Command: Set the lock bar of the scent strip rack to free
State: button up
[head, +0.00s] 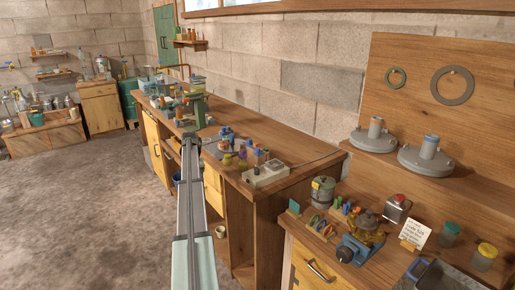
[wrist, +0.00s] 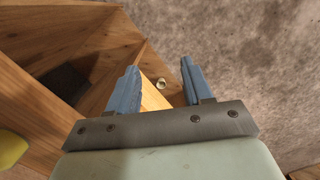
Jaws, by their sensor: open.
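I cannot tell for sure which object is the scent strip rack. Two small wooden holders with coloured pieces, one in front (head: 320,227) and one behind (head: 345,209), stand on the near right bench in the head view and could be it. No lock bar or its setting can be made out. In the wrist view, my gripper (wrist: 158,66) is open and empty, its two blue fingers apart over wooden furniture and the floor. It is not seen at any rack there. In the head view my arm runs up the middle and hides part of the long bench front.
A grey metal box (head: 265,174) and small bottles stand on the long bench (head: 307,159). The near bench holds a blue device (head: 358,250), a lidded tin (head: 322,191) and a note card (head: 415,233). The floor at left is clear.

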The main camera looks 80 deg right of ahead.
jog(key=s+d+r+m, duration=0.2)
jog(key=s+d+r, duration=0.8)
jog(key=s+r, duration=0.35)
notch_tip(320, 180, up, 13)
jog(key=m+h, duration=0.1)
jog(key=m, duration=0.1)
send_over(258, 148)
jog(key=shift+t, duration=0.3)
notch_tip(258, 148, down, 14)
jog(key=shift+w+r, duration=0.1)
jog(key=shift+c, duration=0.4)
grip_shut()
